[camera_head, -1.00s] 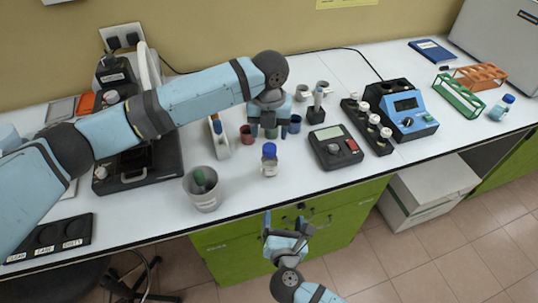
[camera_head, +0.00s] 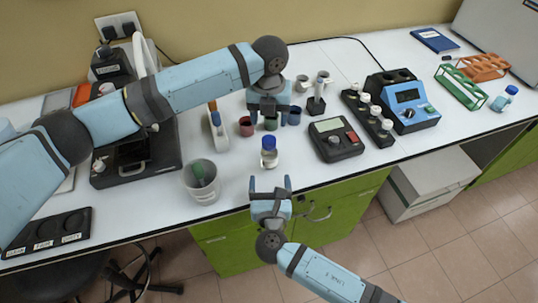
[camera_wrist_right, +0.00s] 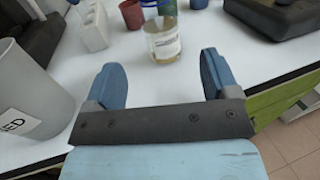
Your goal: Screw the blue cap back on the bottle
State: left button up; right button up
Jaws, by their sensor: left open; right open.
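A small clear bottle (camera_head: 269,159) with pale yellowish contents stands upright on the white bench near its front edge. A blue cap (camera_head: 268,142) sits at its top; how tightly it is seated cannot be told. In the right wrist view the bottle (camera_wrist_right: 164,44) is ahead, beyond the fingertips, and its top is cut off by the frame. My right gripper (camera_head: 269,186) is open and empty, in front of the bottle and apart from it. Its two fingers (camera_wrist_right: 160,75) show wide apart. My left gripper (camera_head: 268,112) is open behind the bottle, near the coloured cups.
A grey bin (camera_head: 201,183) stands left of the bottle. A red cup (camera_head: 246,126) and a blue cup (camera_head: 293,116) are behind it. A dark scale (camera_head: 336,140) stands to the right. Another blue-capped bottle (camera_head: 504,101) is far right, beside the green rack (camera_head: 460,88).

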aim_at(269, 160)
jog(key=w, duration=0.8)
jog(key=shift+w+a, duration=0.15)
jog(key=shift+w, duration=0.25)
